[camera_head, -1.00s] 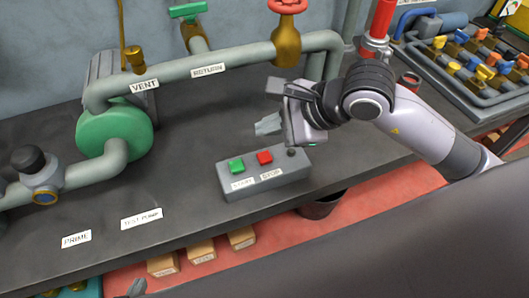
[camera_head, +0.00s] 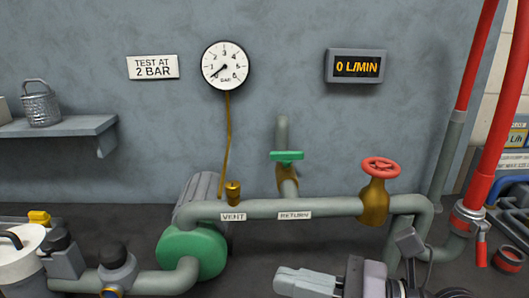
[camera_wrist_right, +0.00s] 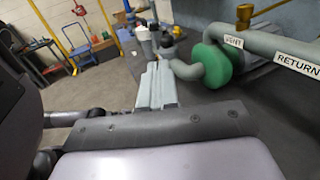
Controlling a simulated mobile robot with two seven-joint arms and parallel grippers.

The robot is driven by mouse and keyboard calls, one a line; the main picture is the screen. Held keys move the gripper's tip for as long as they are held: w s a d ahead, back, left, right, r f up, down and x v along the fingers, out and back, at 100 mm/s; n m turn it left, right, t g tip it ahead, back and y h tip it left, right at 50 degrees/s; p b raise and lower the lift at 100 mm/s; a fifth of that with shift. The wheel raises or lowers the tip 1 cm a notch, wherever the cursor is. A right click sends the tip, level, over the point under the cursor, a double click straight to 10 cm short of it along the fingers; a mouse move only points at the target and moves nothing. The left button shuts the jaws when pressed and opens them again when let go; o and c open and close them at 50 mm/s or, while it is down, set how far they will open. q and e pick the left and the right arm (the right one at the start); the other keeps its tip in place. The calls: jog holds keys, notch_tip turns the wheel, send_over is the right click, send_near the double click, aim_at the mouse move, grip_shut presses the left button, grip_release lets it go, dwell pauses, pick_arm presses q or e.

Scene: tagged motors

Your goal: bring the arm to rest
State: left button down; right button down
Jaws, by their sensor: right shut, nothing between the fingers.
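My right gripper (camera_head: 303,282) is at the bottom of the head view, in front of the pipework and right of the green pump (camera_head: 192,252). Its fingers point left, are shut together and hold nothing. In the right wrist view the closed fingers (camera_wrist_right: 157,85) point away over the bench towards the pump's inlet side. They are apart from the pipes. The rest of my right arm is mostly cut off by the head view's lower edge. My left gripper is in neither current view.
A grey pipe (camera_head: 335,207) runs from the pump to a brass valve with a red handwheel (camera_head: 381,165). A green-handled valve (camera_head: 287,157) stands behind. The wall gauge (camera_head: 226,65) reads near zero; the display (camera_head: 356,66) reads 0 L/MIN. A shelf (camera_head: 75,126) juts out left.

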jog(key=w+d+r+m+t, duration=0.3)
jog(key=d+r+m+t, duration=0.4)
jog(key=m+t, duration=0.75)
jog(key=w+d+f+m+t+h, duration=0.25)
jog(key=d+m+h, duration=0.45)
jog(key=m+h, duration=0.6)
jog(key=s+d+f+m+g+h, duration=0.1)
jog(key=d+f+m+g+h, duration=0.1)
jog(key=f+m, duration=0.3)
jog(key=s+d+f+m+g+h, duration=0.1)
jog(key=d+f+m+g+h, duration=0.1)
jog(key=f+m+g, duration=0.3)
jog(key=s+d+f+m+g+h, duration=0.2)
jog(key=f+m, duration=0.4)
jog(key=f, duration=0.3)
jog(key=shift+s+d+f+m+g, duration=0.1)
jog(key=shift+d+f+m+g, duration=0.1)
jog(key=shift+d+g, duration=0.25)
jog(key=shift+d+f+m+g, duration=0.15)
jog(key=shift+d+g, duration=0.1)
jog(key=shift+d, duration=0.35)
jog(key=s+a+f+m+g+y, duration=0.2)
jog(key=s+a+f+m+g, duration=0.1)
jog(key=s+f+g, duration=0.9)
jog(key=w+a+f+t+y+p, duration=0.2)
jog(key=f+t, duration=0.4)
jog(key=t, duration=0.3)
jog(key=shift+w+a+f+t, duration=0.15)
jog(key=shift+w+a+t, duration=0.35)
jog(key=shift+w, duration=0.55)
